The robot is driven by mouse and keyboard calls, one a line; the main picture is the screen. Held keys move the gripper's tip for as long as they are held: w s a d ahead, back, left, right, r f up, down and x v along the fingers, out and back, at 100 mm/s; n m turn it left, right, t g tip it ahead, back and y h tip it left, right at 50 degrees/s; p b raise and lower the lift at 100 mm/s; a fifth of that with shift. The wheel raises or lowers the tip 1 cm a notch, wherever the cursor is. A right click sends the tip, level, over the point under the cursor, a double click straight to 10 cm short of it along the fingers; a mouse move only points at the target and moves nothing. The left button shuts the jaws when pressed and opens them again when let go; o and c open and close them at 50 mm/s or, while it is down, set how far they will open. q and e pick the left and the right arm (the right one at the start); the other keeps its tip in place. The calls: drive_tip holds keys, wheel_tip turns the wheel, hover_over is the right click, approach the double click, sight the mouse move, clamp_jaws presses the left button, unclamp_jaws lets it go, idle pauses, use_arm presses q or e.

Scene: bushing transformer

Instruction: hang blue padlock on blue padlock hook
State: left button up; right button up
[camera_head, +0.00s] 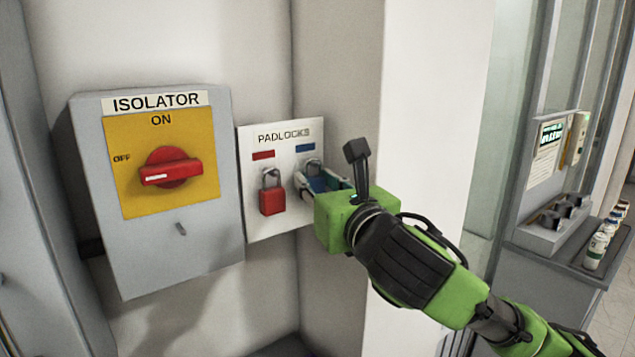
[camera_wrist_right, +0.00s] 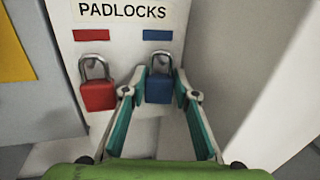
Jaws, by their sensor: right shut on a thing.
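The blue padlock (camera_wrist_right: 159,90) is between the fingertips of my right gripper (camera_wrist_right: 159,94), at the white padlock board (camera_head: 286,220). Its grey shackle (camera_wrist_right: 161,62) points up, just below the blue label (camera_wrist_right: 158,35). In the head view the blue padlock (camera_head: 317,183) is mostly hidden by my right gripper (camera_head: 320,183), which is shut on it. The blue padlock hook is not clearly visible behind the shackle, so I cannot tell whether the shackle is around it. My left gripper is not in view.
A red padlock (camera_head: 272,200) hangs under the red label (camera_head: 263,155), close to the left of my right gripper. The grey isolator box (camera_head: 180,265) with a red switch (camera_head: 171,170) is left of the board. A wall corner stands close on the right.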

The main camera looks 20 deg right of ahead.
drive_tip(key=o, duration=1.2)
drive_tip(key=shift+o, duration=0.2)
drive_tip(key=shift+r, duration=0.1)
